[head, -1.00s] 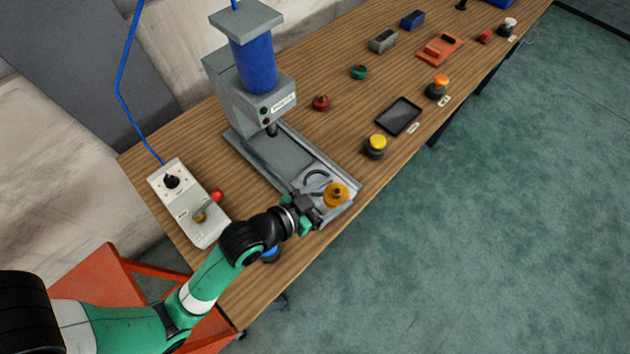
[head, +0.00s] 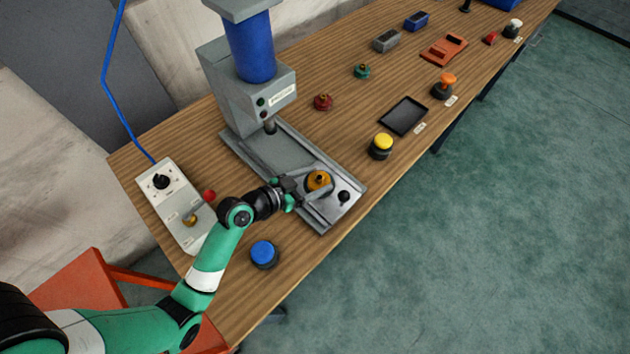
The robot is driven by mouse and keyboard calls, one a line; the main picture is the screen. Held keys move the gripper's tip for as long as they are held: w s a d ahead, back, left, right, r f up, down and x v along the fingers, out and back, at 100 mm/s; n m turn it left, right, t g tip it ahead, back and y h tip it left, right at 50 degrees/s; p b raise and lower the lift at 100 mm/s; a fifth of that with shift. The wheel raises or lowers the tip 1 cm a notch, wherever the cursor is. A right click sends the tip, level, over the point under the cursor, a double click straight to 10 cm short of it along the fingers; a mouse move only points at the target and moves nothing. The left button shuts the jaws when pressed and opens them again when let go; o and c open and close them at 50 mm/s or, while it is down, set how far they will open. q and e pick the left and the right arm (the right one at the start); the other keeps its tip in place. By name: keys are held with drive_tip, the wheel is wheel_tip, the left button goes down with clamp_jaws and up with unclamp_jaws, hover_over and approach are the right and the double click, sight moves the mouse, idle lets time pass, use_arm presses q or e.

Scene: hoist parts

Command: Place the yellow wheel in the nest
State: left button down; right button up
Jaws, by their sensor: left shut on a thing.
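The yellow wheel (head: 319,180), an orange-yellow disc with a small hub on top, is at the front part of the press's grey sliding plate (head: 325,211). My left gripper (head: 307,187) reaches it from the left and is shut on it. The wheel is over the spot of the round nest, which it and the fingers mostly hide. I cannot tell whether the wheel rests in the nest or is just above it. My right gripper is not in view.
The grey press (head: 245,90) with its blue cylinder stands behind the plate. A black knob (head: 344,197) sits on the plate's front end. A control box (head: 172,205) is left, a blue button (head: 264,254) in front, a yellow button (head: 381,145) and black tray (head: 403,116) right.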

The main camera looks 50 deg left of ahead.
use_arm(q)
drive_tip(key=shift+w+r, duration=0.1)
drive_tip(key=shift+r, duration=0.1)
drive_tip(key=shift+f, duration=0.1)
drive_tip(key=shift+f, duration=0.15)
unclamp_jaws()
drive_tip(key=shift+r, duration=0.2)
drive_tip(key=p+v, duration=0.2)
drive_tip(key=v, duration=0.4)
drive_tip(key=shift+s+a+r, duration=0.1)
drive_tip(key=shift+s+r, duration=0.05)
drive_tip(key=shift+s, duration=0.15)
drive_tip(key=p+v, duration=0.4)
drive_tip(key=v, duration=0.1)
drive_tip(key=shift+s, duration=0.25)
